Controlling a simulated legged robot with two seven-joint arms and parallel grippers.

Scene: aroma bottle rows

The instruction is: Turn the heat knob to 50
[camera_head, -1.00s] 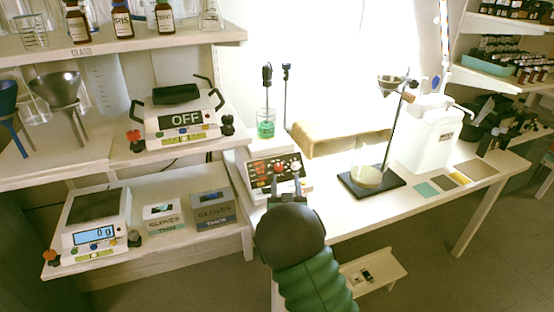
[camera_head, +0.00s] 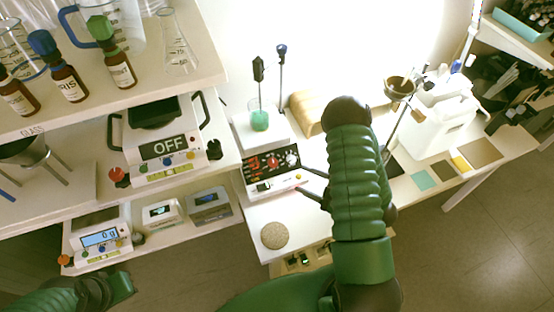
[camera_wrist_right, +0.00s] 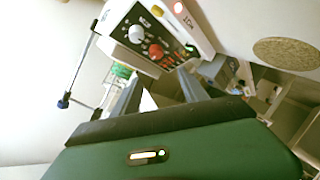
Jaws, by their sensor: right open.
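The white hotplate stirrer (camera_head: 240,128) stands at the bench's left end. Its black front panel (camera_head: 270,177) carries a red knob (camera_head: 273,162), a white knob (camera_head: 291,158) and red digits too small to read. In the right wrist view, the red knob (camera_wrist_right: 156,51) and white knob (camera_wrist_right: 136,33) lie beyond the fingertips. The knob labels are unreadable. My right gripper (camera_head: 300,178) is open and empty, just right of the panel, its fingers apart from both knobs. Of my left arm, only links show at the lower left; its fingers are out of view.
A beaker of green liquid (camera_head: 260,121) sits on the stirrer, with probes above it. A round cork mat (camera_head: 274,235) lies in front. Shelves with scales (camera_head: 165,150) and bottles (camera_head: 66,84) stand left. A white jug (camera_head: 437,118) stands to the right.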

